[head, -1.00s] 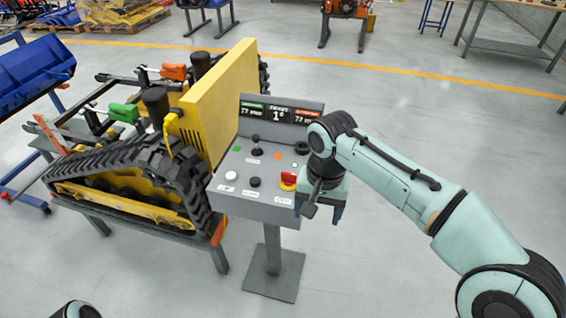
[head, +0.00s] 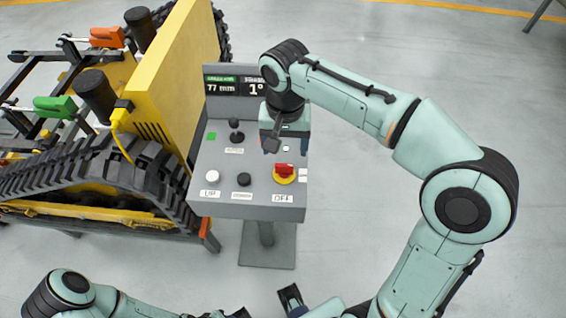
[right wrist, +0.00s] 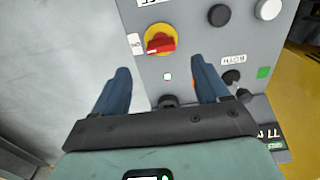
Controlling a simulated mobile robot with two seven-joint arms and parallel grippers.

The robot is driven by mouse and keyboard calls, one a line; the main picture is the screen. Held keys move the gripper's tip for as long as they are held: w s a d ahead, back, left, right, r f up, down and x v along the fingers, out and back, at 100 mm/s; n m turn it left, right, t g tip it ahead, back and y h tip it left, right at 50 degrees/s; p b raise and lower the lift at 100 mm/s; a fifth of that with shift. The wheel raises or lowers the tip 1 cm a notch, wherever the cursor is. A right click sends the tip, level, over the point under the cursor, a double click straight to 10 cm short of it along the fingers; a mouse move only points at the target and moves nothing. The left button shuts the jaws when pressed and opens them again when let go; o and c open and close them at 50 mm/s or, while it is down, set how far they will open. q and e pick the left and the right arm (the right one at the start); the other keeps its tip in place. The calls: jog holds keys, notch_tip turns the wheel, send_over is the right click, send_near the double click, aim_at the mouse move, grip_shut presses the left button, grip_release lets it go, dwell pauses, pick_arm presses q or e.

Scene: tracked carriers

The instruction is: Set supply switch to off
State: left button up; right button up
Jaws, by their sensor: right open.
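The supply switch (head: 284,172), a red handle on a round yellow base, sits at the lower right of the grey control panel (head: 243,208). A label reading OFF is below it. In the right wrist view the switch (right wrist: 160,41) shows upside down, its red handle lying roughly crosswise. My right gripper (head: 287,146) is open and empty over the panel, on the display side of the switch and apart from it. In the right wrist view its fingers (right wrist: 162,78) are spread, with the switch beyond their tips.
The panel carries a white button (head: 212,177), a black knob (head: 242,180), a small joystick (head: 236,134) and a display (head: 222,87) partly hidden by my right arm. A yellow tracked carrier (head: 165,85) stands close on the left. Floor is clear to the right.

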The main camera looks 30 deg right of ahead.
aim_at(284, 165)
notch_tip(284, 165, down, 9)
jog(key=shift+w+f+b, duration=0.1)
jog(key=shift+b, duration=0.6)
jog(key=c, duration=1.1)
